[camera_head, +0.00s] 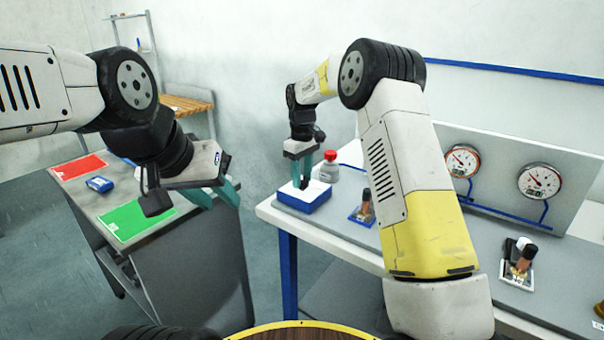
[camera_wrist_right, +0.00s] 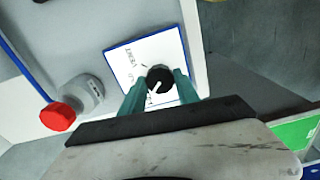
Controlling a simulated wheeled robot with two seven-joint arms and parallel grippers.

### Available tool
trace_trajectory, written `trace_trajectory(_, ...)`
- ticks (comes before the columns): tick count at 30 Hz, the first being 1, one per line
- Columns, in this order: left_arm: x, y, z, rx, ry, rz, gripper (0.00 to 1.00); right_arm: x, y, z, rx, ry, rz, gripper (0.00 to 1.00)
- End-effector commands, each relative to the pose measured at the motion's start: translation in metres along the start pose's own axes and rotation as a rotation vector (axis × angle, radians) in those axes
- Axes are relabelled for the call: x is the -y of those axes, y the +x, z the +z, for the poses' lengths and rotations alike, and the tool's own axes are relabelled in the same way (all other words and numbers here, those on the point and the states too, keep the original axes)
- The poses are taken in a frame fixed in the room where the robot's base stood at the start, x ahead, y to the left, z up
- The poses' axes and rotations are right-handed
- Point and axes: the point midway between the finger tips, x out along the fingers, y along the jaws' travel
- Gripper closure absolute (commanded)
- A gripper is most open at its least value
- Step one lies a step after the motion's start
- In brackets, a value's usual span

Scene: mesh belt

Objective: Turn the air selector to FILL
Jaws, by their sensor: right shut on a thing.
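The air selector is a dark round knob (camera_wrist_right: 160,79) with a white pointer line, on a white plate with a blue edge (camera_wrist_right: 126,66). The plate carries small print, one word looking like VENT; I see no readable FILL. In the wrist view the pointer slants to the lower left. In the head view the selector's blue-sided box (camera_head: 301,204) sits at the bench's near left corner. My right gripper (camera_head: 303,184) points down at it, its teal fingers shut on the knob from both sides. My left gripper (camera_head: 222,204) is open and empty, above the left table.
Two gauges (camera_head: 540,181) are on a back panel. Lever valves (camera_head: 365,207) stand along the bench. The left table has red and green (camera_head: 133,218) areas and a blue item.

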Motion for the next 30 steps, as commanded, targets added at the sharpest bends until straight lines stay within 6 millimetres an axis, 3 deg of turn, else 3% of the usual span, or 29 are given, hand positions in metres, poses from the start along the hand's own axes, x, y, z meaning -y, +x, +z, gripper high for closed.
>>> trace_trajectory(23,0.0,0.0,0.0,0.0,0.0,0.0,0.64,-0.0009,-0.0009,-0.0003,-0.002,-0.095,0.003,1.0)
trace_trajectory(24,0.0,0.0,0.0,0.0,0.0,0.0,0.64,-0.0009,-0.0009,-0.0003,-0.002,-0.095,0.003,0.54)
trace_trajectory(26,0.0,0.0,0.0,0.0,0.0,0.0,0.64,-0.0008,-0.0008,-0.0003,-0.002,-0.095,0.002,0.43)
trace_trajectory(30,0.0,0.0,0.0,0.0,0.0,0.0,0.64,-0.0005,-0.0005,-0.0002,-0.001,-0.095,0.001,0.41)
